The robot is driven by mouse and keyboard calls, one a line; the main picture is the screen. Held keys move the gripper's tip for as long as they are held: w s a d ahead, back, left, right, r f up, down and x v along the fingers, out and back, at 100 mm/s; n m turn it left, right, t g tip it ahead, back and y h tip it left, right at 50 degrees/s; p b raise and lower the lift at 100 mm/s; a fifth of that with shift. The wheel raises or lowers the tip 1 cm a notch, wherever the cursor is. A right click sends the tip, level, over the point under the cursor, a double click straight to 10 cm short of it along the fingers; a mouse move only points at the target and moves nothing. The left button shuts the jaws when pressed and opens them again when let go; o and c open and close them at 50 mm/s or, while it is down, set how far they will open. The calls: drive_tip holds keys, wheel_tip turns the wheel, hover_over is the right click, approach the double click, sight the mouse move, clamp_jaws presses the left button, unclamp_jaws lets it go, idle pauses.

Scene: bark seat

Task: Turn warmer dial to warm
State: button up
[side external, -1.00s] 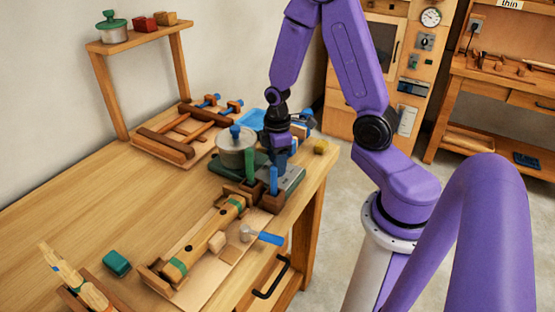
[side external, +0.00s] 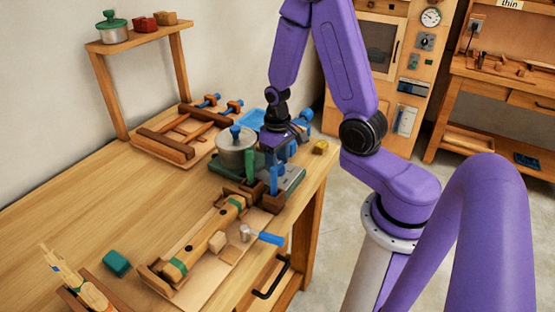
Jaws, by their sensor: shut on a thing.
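The warmer (side external: 297,178) is a low dark green-grey base near the right end of the workbench. A grey lidded pot (side external: 235,158) with a blue knob stands on its left part. My gripper (side external: 279,160) points down over the right part of the warmer, just right of the pot. It is shut on what seems to be the warmer dial, which the fingers hide. The dial's marks and setting cannot be read from here.
Blue-handled tools stand in a wooden block (side external: 273,202) in front of the warmer. A wooden clamp bench (side external: 205,240) lies nearer. The left tabletop is mostly clear.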

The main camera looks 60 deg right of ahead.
sight(278, 164)
drive_tip(key=m, duration=0.4)
drive_tip(key=shift+m, duration=2.2)
drive_tip(key=o, duration=1.1)
drive_tip(key=shift+c, duration=0.2)
wheel_tip(278, 164, up, 18)
drive_tip(key=shift+f, duration=0.25)
